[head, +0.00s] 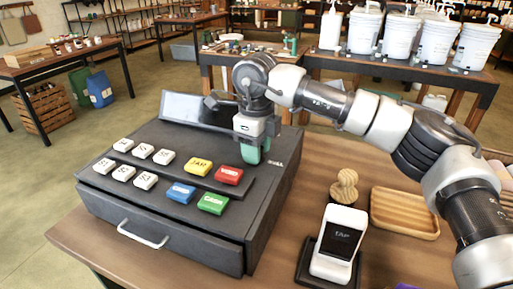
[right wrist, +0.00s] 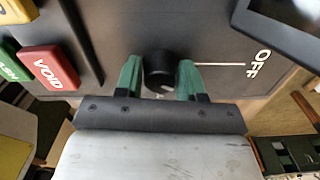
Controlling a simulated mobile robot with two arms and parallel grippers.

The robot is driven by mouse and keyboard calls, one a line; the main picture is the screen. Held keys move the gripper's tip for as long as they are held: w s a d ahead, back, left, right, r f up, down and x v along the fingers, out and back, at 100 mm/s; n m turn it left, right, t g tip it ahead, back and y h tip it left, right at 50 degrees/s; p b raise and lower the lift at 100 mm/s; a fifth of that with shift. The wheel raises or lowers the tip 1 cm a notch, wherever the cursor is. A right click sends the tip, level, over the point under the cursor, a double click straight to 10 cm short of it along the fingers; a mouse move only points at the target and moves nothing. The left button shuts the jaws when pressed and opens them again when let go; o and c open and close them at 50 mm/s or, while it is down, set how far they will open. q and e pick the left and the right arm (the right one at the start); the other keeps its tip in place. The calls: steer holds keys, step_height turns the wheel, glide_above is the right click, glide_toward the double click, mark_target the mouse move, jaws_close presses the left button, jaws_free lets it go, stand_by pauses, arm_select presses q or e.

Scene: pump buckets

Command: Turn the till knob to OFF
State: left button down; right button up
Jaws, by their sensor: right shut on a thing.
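The black till (head: 180,190) stands on the wooden counter, its drawer shut. Its round black till knob (right wrist: 159,72) shows in the right wrist view, between the green fingertips of my right gripper (right wrist: 160,78). The gripper is shut on the knob. A small pale mark shows low on the knob, and a white line runs right from it to the word OFF (right wrist: 258,63). In the head view my right gripper (head: 253,150) reaches down on the till's right part and hides the knob. My left gripper is not in view.
Till keys, including a red VOID key (head: 229,175), lie left of the gripper. The till's screen (head: 198,108) stands behind. A card reader (head: 340,243), a wooden stamp (head: 345,187) and a wooden tray (head: 404,213) are on the counter at right.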

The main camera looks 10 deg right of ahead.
steer(key=n, duration=0.5)
steer(key=shift+n, duration=0.3)
stand_by(0.4)
steer(key=o, duration=0.9)
step_height(320, 180, up, 11)
steer(key=shift+f, duration=0.1)
